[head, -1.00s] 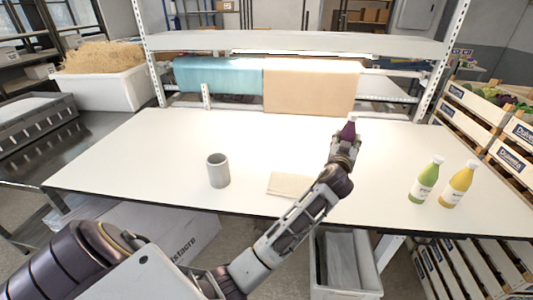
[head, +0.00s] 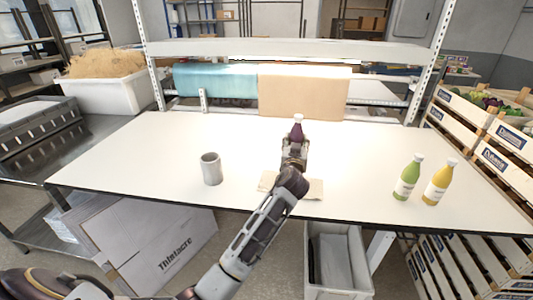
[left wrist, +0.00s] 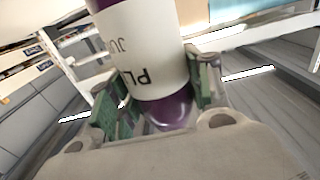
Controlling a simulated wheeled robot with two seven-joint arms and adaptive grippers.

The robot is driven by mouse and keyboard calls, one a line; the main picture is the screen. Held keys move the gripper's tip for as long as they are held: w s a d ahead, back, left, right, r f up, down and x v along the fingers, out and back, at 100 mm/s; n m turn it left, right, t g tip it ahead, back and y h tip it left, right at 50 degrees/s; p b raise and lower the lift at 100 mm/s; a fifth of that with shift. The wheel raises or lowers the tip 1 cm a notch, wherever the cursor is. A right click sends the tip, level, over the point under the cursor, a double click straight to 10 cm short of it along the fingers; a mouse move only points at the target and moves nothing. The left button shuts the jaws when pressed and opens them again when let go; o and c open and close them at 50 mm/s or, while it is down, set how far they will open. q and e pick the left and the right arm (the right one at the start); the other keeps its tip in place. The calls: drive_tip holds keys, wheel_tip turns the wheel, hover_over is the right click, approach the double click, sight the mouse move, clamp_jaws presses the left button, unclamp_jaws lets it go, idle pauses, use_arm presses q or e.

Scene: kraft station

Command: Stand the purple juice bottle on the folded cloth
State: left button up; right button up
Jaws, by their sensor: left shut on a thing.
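The purple juice bottle (head: 298,127) is upright in my left gripper (head: 295,145), above the table and behind the folded cloth in the head view. In the left wrist view, the bottle (left wrist: 150,55) with its white label stands between the two green-padded fingers (left wrist: 165,95), which are shut on it. The folded beige cloth (head: 313,190) lies flat near the table's front edge, partly hidden by my left arm. I cannot tell how high the bottle is above the table. My right gripper is not in view.
A grey cup (head: 211,170) stands left of the cloth. A green bottle (head: 408,178) and a yellow bottle (head: 438,183) stand to the right. The white table (head: 130,160) is otherwise clear. A shelf with teal and tan rolls (head: 303,92) runs behind it.

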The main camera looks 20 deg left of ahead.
use_arm(q)
drive_tip(key=shift+s+a, duration=0.15)
drive_tip(key=shift+a, duration=0.1)
drive_tip(key=shift+f, duration=3.15)
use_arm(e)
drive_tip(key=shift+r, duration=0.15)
use_arm(q)
drive_tip(key=shift+f, duration=0.1)
